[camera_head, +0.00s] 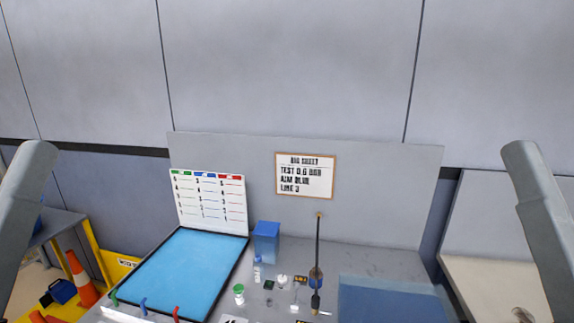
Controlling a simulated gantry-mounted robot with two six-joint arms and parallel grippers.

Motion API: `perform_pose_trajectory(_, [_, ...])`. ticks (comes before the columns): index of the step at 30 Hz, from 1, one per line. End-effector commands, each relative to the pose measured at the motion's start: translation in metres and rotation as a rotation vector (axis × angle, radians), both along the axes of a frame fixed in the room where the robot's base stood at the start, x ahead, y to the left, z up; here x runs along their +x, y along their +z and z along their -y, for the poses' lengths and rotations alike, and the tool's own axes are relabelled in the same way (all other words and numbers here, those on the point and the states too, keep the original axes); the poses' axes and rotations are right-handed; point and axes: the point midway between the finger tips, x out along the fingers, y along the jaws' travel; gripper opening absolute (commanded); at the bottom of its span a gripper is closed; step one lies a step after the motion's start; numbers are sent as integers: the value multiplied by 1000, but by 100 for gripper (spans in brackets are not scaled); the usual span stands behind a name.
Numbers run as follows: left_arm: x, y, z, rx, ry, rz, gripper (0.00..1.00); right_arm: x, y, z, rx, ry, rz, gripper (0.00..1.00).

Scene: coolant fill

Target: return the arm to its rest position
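My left arm (24,215) shows as a grey link at the left edge of the head view. My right arm (541,225) shows as a grey link at the right edge. Both links stand out to the sides, apart from the things on the workbench. Neither gripper is in the picture, so I cannot see their fingers or whether they hold anything.
The grey workbench (385,262) holds a blue-floored tray (243,262), a blue box (266,243), several small bottles and cups, a dark upright rod (318,245) and a blue mat (390,302). A chart (211,202) and a sign (305,176) stand behind. An orange cone (82,280) is at left.

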Motion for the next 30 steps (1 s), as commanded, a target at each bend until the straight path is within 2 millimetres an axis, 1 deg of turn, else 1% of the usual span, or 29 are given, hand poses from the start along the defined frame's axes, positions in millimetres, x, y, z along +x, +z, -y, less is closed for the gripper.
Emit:
perform_pose_trajectory(1, [0,55,0,0,0,1,48,0,55,0,0,0,0,76])
perform_pose_trajectory(2, [0,70,0,0,0,1,48,0,70,0,0,0,0,76])
perform_pose_trajectory(3, [0,90,0,0,0,1,48,0,90,0,0,0,0,76])
perform_pose_trajectory(5, [0,120,0,0,0,1,48,0,120,0,1,-1,0,76])
perform_pose_trajectory(6, [0,139,0,0,0,1,48,0,139,0,0,-1,0,76])
perform_pose_trajectory(9, [0,180,0,0,0,1,48,0,179,0,0,-1,0,76])
perform_pose_trajectory(12, [0,205,0,0,0,1,48,0,205,0,0,-1,0,76])
perform_pose_trajectory(14, [0,213,0,0,0,0,48,0,213,0,0,-1,-1,76])
perform_pose_trajectory(16, [0,216,0,0,0,0,48,0,216,0,0,-1,-1,76])
perform_pose_trajectory(21, [0,213,0,0,0,-1,48,0,212,0,0,-1,0,76])
perform_pose_trajectory(30, [0,212,0,0,0,0,48,0,212,0,0,-1,0,76])
